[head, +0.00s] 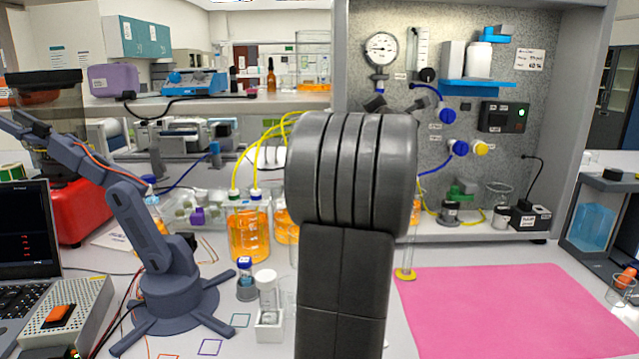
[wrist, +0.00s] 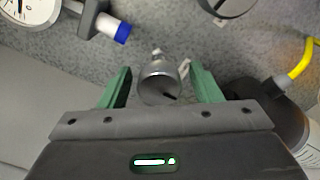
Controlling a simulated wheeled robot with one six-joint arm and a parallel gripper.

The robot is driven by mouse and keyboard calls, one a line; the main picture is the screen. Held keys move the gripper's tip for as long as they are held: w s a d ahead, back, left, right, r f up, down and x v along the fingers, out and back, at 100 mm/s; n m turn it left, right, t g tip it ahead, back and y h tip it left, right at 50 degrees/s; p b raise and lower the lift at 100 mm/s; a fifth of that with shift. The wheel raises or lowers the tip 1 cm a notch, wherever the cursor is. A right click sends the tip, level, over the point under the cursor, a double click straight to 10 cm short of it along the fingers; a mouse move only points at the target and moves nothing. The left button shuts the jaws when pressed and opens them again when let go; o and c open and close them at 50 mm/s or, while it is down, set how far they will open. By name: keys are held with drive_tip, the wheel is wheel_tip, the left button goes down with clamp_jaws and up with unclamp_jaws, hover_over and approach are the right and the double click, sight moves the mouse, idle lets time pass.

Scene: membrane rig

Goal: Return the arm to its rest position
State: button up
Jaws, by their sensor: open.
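My arm stands in the middle of the head view as a large dark grey link that hides part of the bench behind it. My gripper does not show in the head view. In the wrist view, my gripper (wrist: 162,88) is open, with its two green fingers apart. A grey metal cylindrical fitting (wrist: 159,82) shows between the fingers, in front of the speckled panel. The fingers do not visibly close on it, and I cannot tell how far away it is.
The speckled rig panel (head: 480,140) carries a gauge (head: 381,48) and blue valves (head: 459,147). A pink mat (head: 510,310) lies clear at right. A small blue-grey arm (head: 160,230), a laptop (head: 28,240) and bottles of orange liquid (head: 248,232) stand at left.

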drive_tip(key=m+p, duration=0.2)
drive_tip(key=m, duration=0.4)
drive_tip(key=shift+r, duration=0.2)
drive_tip(key=m+p, duration=0.1)
drive_tip(key=m, duration=0.2)
drive_tip(key=shift+f+m, duration=0.15)
drive_tip(key=shift+m, duration=0.25)
drive_tip(key=shift+s+p, duration=0.1)
drive_tip(key=shift+p, duration=0.25)
